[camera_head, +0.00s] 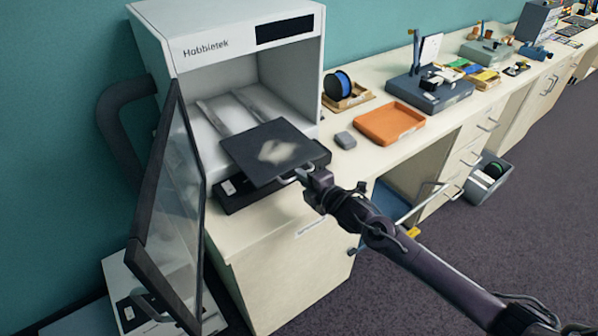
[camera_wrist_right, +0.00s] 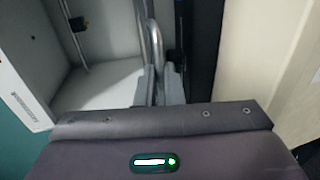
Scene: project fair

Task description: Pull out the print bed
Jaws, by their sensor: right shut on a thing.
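The print bed (camera_head: 269,150) is a dark flat plate with a pale patch, sticking partly out of the white Hobbietek printer (camera_head: 210,48) over its front edge. Two light rails (camera_head: 238,108) show behind it inside the chamber. My right gripper (camera_head: 303,176) is shut on the print bed's handle (camera_head: 287,180) at the front edge. In the right wrist view my right gripper (camera_wrist_right: 160,85) has its fingers on the curved metal handle (camera_wrist_right: 154,45). The printer door (camera_head: 172,205) stands open to the left. My left gripper is not in view.
An orange tray (camera_head: 390,123), a small grey block (camera_head: 345,140) and a blue filament spool (camera_head: 338,84) stand on the counter right of the printer. A drawer (camera_head: 420,205) below is pulled out.

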